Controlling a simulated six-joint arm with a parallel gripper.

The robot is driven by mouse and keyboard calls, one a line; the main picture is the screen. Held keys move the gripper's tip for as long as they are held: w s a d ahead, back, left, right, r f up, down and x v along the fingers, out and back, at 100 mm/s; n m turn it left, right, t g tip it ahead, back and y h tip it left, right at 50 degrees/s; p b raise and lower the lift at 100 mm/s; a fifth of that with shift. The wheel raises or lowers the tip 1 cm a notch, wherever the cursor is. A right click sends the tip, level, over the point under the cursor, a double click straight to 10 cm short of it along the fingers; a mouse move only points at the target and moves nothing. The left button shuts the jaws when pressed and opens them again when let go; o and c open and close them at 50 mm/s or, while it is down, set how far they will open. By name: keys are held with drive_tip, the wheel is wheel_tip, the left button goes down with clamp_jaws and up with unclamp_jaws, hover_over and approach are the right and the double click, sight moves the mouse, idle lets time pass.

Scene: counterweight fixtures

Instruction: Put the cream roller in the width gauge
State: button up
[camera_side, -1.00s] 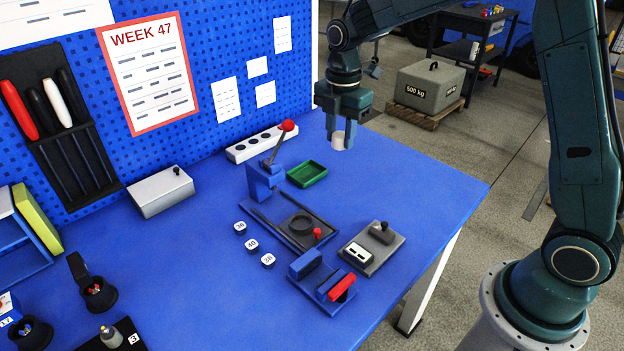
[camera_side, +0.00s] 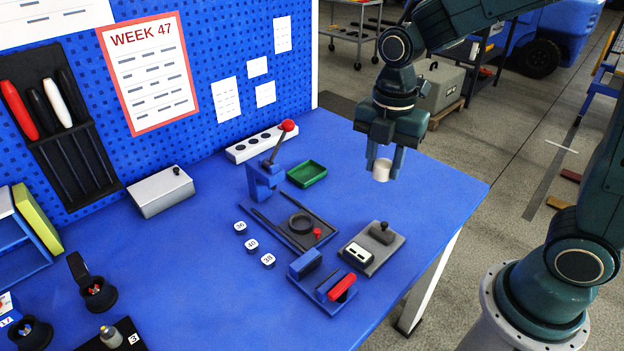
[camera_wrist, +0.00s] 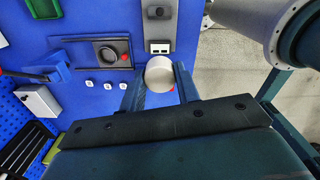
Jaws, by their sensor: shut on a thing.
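The cream roller (camera_side: 381,171) is a short, pale cylinder. My gripper (camera_side: 385,165) is shut on it and holds it in the air over the right part of the blue table. In the wrist view, the roller (camera_wrist: 160,74) shows its round end between the two fingers of my gripper (camera_wrist: 160,88). The blue fixture with an upright block and a red bar (camera_side: 323,281), which looks like the width gauge, stands near the table's front edge, lower left of my gripper. In the wrist view the roller and fingers hide most of it.
A grey box with a display and black knob (camera_side: 372,249) stands beside the gauge. Behind are a lever press with a red ball (camera_side: 265,180), a black ring base (camera_side: 300,224) and a green tray (camera_side: 307,174). Round number tags (camera_side: 252,245) lie left.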

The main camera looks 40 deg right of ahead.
hover_over(369, 248)
wheel_tip(369, 248, down, 16)
drive_tip(key=shift+f, duration=0.1)
idle(0.7)
drive_tip(key=shift+f, duration=1.9)
drive_tip(key=shift+f, duration=0.15)
drive_tip(key=o, duration=1)
wheel_tip(369, 248, up, 12)
drive_tip(key=shift+r, duration=0.2)
